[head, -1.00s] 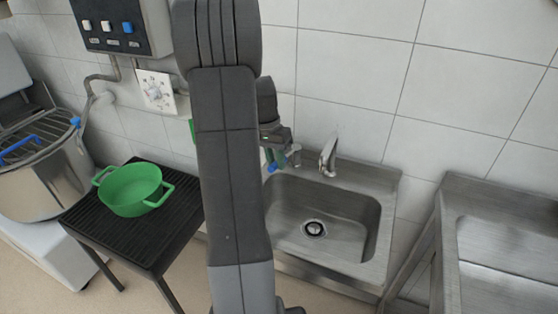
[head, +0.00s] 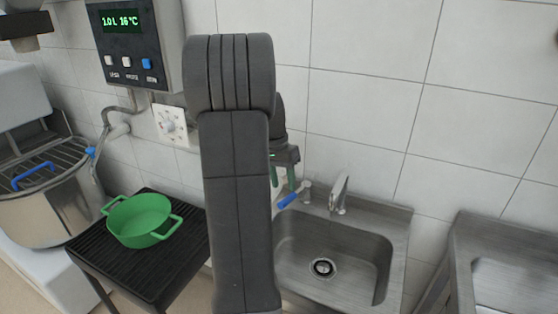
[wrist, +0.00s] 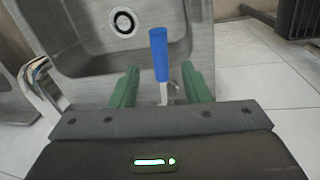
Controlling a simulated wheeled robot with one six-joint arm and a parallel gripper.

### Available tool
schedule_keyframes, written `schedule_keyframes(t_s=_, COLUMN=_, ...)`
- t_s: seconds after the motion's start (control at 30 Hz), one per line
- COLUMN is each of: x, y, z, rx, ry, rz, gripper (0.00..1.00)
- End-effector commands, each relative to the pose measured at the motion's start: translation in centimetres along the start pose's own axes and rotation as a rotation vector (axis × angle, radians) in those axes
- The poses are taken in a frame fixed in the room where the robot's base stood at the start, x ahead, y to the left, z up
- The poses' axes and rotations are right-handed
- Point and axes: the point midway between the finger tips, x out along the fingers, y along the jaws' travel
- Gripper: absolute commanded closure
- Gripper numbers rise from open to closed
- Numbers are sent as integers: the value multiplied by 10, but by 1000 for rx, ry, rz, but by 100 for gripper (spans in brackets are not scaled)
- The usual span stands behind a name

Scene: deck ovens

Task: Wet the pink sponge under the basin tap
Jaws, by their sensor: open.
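The steel basin (head: 392,225) stands against the tiled wall, empty around its drain. Its tap spout (head: 340,193) rises at the back rim. The tap's blue lever (head: 288,200) sits left of the spout; in the wrist view the lever (wrist: 159,55) stands between the two green fingers. My gripper (head: 283,177) is open and just above the lever; the wrist view shows gaps on both sides of it (wrist: 159,90). No water stream shows from the spout. I see no pink sponge in these views.
A green pot (head: 141,217) stands on a black slatted stand (head: 190,236) left of my arm. A control box (head: 133,45) and a dial (head: 171,126) are on the wall. Another steel unit (head: 470,235) is at the right. My arm hides part of the middle.

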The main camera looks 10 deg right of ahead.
Motion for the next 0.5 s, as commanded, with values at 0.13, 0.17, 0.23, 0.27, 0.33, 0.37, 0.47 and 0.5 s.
schedule_keyframes(t_s=0.13, x=-36, y=-1, z=0, rx=-1, ry=3, rz=-3, gripper=58)
schedule_keyframes(t_s=0.17, x=-42, y=-1, z=-1, rx=0, ry=3, rz=-3, gripper=58)
schedule_keyframes(t_s=0.23, x=-55, y=0, z=0, rx=0, ry=1, rz=-2, gripper=58)
schedule_keyframes(t_s=0.27, x=-60, y=-1, z=0, rx=0, ry=2, rz=-3, gripper=58)
schedule_keyframes(t_s=0.33, x=-69, y=-1, z=0, rx=0, ry=1, rz=-2, gripper=58)
schedule_keyframes(t_s=0.37, x=-73, y=-1, z=-1, rx=0, ry=1, rz=-2, gripper=58)
schedule_keyframes(t_s=0.47, x=-80, y=0, z=0, rx=0, ry=0, rz=-1, gripper=58)
schedule_keyframes(t_s=0.5, x=-82, y=0, z=0, rx=0, ry=0, rz=-1, gripper=58)
